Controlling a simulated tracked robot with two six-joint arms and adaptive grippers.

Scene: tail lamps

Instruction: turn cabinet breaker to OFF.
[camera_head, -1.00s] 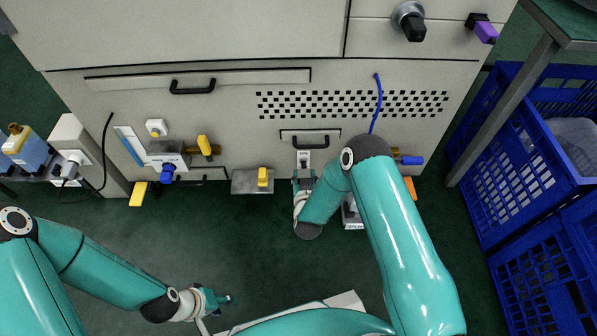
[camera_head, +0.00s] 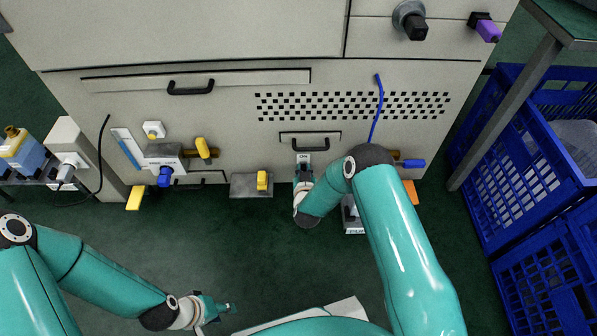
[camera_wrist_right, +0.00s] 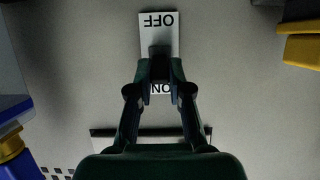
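The cabinet breaker is a dark lever (camera_wrist_right: 159,50) on a white plate (camera_wrist_right: 158,21) in the right wrist view. The plate reads OFF at the top and ON at the bottom, both upside down there. In the head view only the ON end of the plate (camera_head: 303,158) shows, just above my right gripper (camera_head: 303,174). In the right wrist view its fingers (camera_wrist_right: 159,70) have come together on both sides of the lever, which lies toward the middle of the plate. The fingertips partly hide the lever's base. My left gripper (camera_head: 228,307) is low at the left, away from the cabinet.
The grey cabinet (camera_head: 230,120) carries handles, a vent grid and yellow and blue valve levers. A yellow lever on a grey box (camera_head: 262,181) is left of my right gripper. Blue crates (camera_head: 535,150) stand at the right. The green floor (camera_head: 230,240) between the arms is clear.

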